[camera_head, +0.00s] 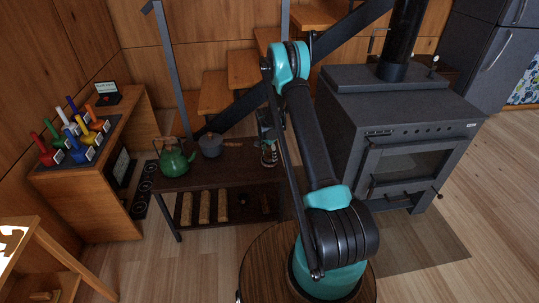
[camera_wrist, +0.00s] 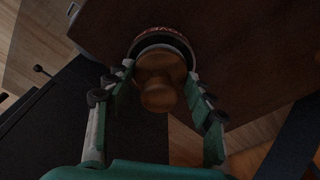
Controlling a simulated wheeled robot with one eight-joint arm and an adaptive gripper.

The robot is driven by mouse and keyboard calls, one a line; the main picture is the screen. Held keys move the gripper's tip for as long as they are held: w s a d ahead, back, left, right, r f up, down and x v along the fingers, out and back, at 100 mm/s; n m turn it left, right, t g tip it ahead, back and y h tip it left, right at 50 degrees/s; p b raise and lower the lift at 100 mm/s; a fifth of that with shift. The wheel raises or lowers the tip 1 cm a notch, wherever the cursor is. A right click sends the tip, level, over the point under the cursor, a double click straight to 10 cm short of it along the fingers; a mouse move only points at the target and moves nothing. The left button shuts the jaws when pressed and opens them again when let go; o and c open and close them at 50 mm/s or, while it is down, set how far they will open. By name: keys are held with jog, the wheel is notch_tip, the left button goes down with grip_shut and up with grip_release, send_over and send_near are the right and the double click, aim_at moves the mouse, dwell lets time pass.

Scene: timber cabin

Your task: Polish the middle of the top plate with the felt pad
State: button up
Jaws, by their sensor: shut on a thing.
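The felt pad shows in the wrist view as a turned wooden knob (camera_wrist: 160,97) above a dark round base with a pale rim and some lettering. My gripper (camera_wrist: 158,74) has its fingers on either side of the knob and is shut on it. In the head view my gripper (camera_head: 268,150) points down at the right end of the low dark table (camera_head: 225,162). The pad is too small there to make out, and I cannot tell whether its base touches the table. The stove's top plate (camera_head: 345,80) is bare, to the right of my gripper.
A green kettle (camera_head: 174,160) and a small grey pot (camera_head: 211,146) stand on the low table, with logs (camera_head: 204,207) on its shelf. A black flue pipe (camera_head: 402,40) rises behind the stove top (camera_head: 440,103). Coloured handbells (camera_head: 75,140) stand on the left counter.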

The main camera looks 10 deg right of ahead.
aim_at(270, 149)
jog(key=shift+r, duration=0.1)
dwell(0.3)
jog(key=shift+r, duration=3.35)
jog(key=s+d+r+n, duration=0.2)
jog(key=s+r+n, duration=0.2)
jog(key=s, duration=0.4)
jog(key=s+d+r+n+y, duration=0.1)
jog(key=s+d+r+n, duration=0.1)
jog(key=s+r+n, duration=0.3)
jog(key=s+n, duration=0.2)
jog(key=s, duration=0.1)
jog(key=shift+r+t, duration=0.3)
jog(key=shift+s, duration=0.1)
